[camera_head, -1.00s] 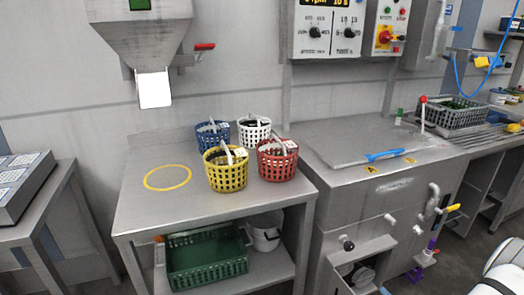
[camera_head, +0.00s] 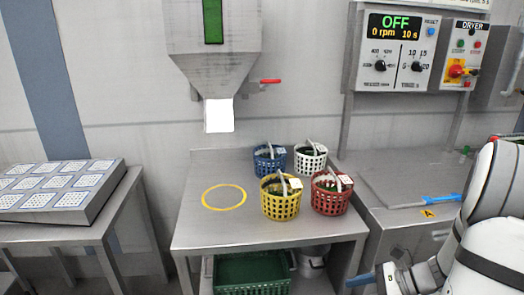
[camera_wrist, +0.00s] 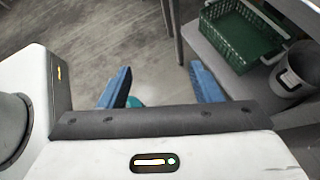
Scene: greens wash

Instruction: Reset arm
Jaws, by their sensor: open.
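My gripper (camera_wrist: 158,88) shows in the wrist view with its two blue fingers spread apart and nothing between them; grey floor lies beyond. In the head view my white arm reaches in at the lower right, and one blue finger of my gripper (camera_head: 362,279) shows at the bottom, in front of the right side of the steel table (camera_head: 200,238). The gripper is below the tabletop level in the picture and apart from the baskets. The rest of the gripper is cut off by the lower edge.
Blue (camera_head: 268,160), white (camera_head: 310,158), yellow (camera_head: 280,204) and red (camera_head: 331,198) baskets stand on the table beside a yellow ring (camera_head: 224,197). A green crate (camera_wrist: 232,38) and a grey bucket (camera_wrist: 295,72) sit on the lower shelf. The dryer lid (camera_head: 410,180) is at right.

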